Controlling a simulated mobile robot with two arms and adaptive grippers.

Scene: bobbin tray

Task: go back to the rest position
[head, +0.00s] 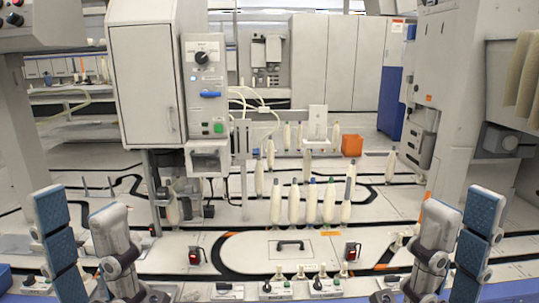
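My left gripper (80,212) stands upright at the bottom left, its fingertips pointing up. One finger shows a blue textured pad and the other a grey back. A gap shows between the fingers, with nothing in it. My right gripper (461,213) stands the same way at the bottom right, also open and empty. Several pale bobbins (312,202) stand upright in a row on the floor track in the middle, some with coloured tips. Both grippers are apart from them in the picture.
A grey machine cabinet (145,85) with a control panel (205,85) stands left of centre. A large grey machine (455,110) stands at the right. An orange bin (352,145) sits behind the bobbins. Small devices line the front edge between my grippers.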

